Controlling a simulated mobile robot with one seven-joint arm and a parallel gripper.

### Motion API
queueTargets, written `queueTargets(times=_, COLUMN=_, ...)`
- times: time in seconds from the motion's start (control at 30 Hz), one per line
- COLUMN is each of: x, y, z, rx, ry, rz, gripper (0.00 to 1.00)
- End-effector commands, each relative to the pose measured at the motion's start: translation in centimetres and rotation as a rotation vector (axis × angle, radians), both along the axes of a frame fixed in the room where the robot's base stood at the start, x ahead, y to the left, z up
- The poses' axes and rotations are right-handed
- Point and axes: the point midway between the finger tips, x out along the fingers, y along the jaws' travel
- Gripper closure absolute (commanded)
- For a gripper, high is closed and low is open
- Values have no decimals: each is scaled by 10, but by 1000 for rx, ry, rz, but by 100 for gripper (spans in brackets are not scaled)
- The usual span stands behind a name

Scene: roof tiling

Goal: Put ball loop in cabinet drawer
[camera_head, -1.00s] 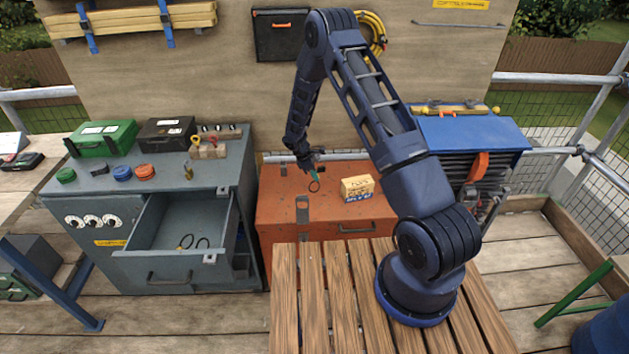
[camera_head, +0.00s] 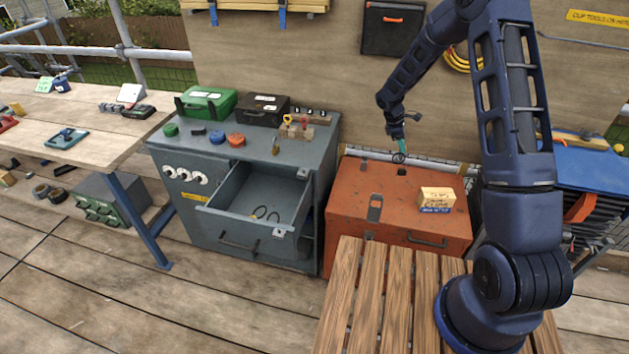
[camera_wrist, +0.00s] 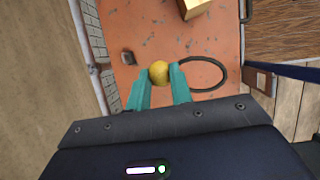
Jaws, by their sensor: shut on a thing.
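My gripper (camera_head: 398,144) is above the orange chest, toward its back left. In the wrist view my gripper (camera_wrist: 163,88) has its teal fingers shut on the yellow ball of a ball loop (camera_wrist: 159,72). Its dark loop sticks out to the right of the fingers. In the head view the ball loop (camera_head: 398,158) hangs small below the fingers. The grey cabinet (camera_head: 180,205) stands left of the chest. Its top drawer (camera_head: 238,222) is pulled open, and ball loops (camera_head: 260,212) lie inside it.
The orange chest (camera_head: 345,205) carries a yellow and blue box (camera_head: 436,199). The cabinet top holds a green case (camera_head: 206,102), a black case (camera_head: 262,109), a padlock (camera_head: 276,147) and round lids. A slatted wooden surface (camera_head: 375,300) is in front of the chest.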

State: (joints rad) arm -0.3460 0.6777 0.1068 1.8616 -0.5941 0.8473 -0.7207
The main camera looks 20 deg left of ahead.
Motion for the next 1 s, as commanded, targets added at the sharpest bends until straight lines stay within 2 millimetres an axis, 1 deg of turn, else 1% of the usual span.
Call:
queueTargets(times=0.07, x=0, y=0, z=5, rx=0, ry=-1, rz=-1, gripper=100)
queueTargets(times=0.17, x=1, y=0, z=21, rx=2, ry=-2, rz=0, gripper=100)
queueTargets(times=0.4, x=0, y=0, z=79, rx=2, ry=-3, rz=-1, gripper=100)
queueTargets(times=0.77, x=0, y=0, z=149, rx=1, ry=-1, rz=-1, gripper=100)
queueTargets(times=0.83, x=-3, y=13, z=143, rx=0, ry=4, rz=-38, gripper=100)
queueTargets(times=1.0, x=-9, y=41, z=141, rx=1, ry=3, rz=-147, gripper=100)
